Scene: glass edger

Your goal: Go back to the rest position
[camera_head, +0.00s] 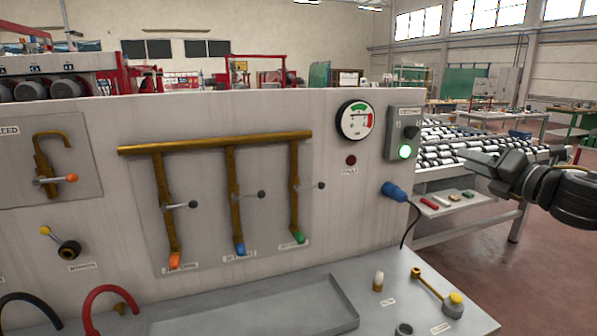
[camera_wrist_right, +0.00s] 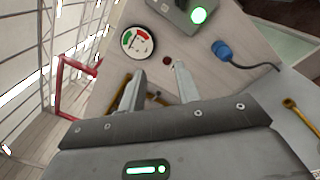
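My right gripper (camera_head: 468,160) is in the air at the right of the head view, to the right of the machine panel (camera_head: 335,215). It touches nothing there. In the right wrist view its two fingers (camera_wrist_right: 160,69) stand apart with nothing held between them. My left gripper and left arm are not in the head view.
The panel carries a gauge (camera_head: 356,120), a switch box (camera_head: 404,133) with a lit green button, brass pipes (camera_head: 215,143) with valves and a blue plug (camera_head: 394,191) on a cable. A ledge (camera_head: 350,280) juts out below. A roller table (camera_head: 450,150) stands behind the gripper.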

